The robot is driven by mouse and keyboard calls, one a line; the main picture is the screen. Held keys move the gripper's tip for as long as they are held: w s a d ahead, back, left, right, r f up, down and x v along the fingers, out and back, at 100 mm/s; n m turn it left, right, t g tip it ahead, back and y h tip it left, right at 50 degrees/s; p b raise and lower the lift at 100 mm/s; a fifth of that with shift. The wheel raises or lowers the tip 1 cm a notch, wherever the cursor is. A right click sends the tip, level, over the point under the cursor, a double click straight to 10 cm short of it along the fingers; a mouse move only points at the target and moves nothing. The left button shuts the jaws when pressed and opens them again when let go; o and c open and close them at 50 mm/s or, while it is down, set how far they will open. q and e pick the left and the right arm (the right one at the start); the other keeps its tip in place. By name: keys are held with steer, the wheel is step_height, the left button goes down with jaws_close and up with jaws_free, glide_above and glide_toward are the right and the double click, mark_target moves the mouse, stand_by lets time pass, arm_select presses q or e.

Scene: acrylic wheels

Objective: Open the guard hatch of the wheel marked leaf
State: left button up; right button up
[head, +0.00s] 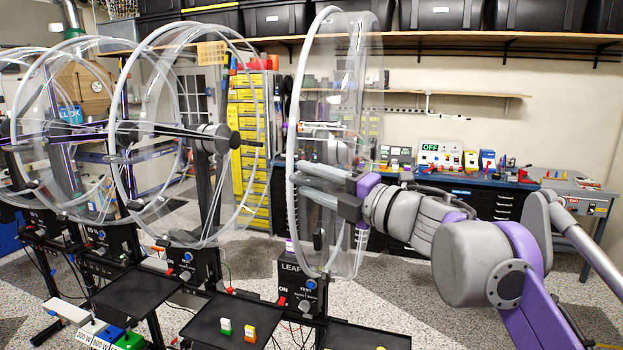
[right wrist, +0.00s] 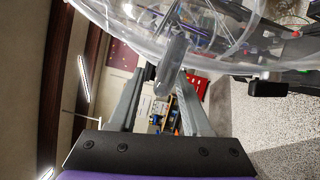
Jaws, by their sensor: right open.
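The wheel marked leaf (head: 345,75) stands in the middle of the head view, a clear drum with a pale rim, seen nearly edge-on. Its black control box (head: 291,268) carries the LEAF label. My right gripper (head: 296,180) reaches in from the right with its fingers spread beside the pale rim. In the right wrist view, a grey handle-like piece (right wrist: 172,76) on the clear guard (right wrist: 215,30) shows between the open fingertips (right wrist: 165,85). I cannot tell whether a finger touches it, or whether the hatch stands ajar. My left gripper is not in view.
More clear wheels (head: 185,130) stand in a row to the left. Black trays (head: 235,325) lie in front, one with small green and orange pieces. A shelf with black bins (head: 445,14) hangs above. A workbench (head: 485,190) stands behind my right arm.

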steer(key=shift+a, duration=0.1)
jaws_close()
stand_by(1.4)
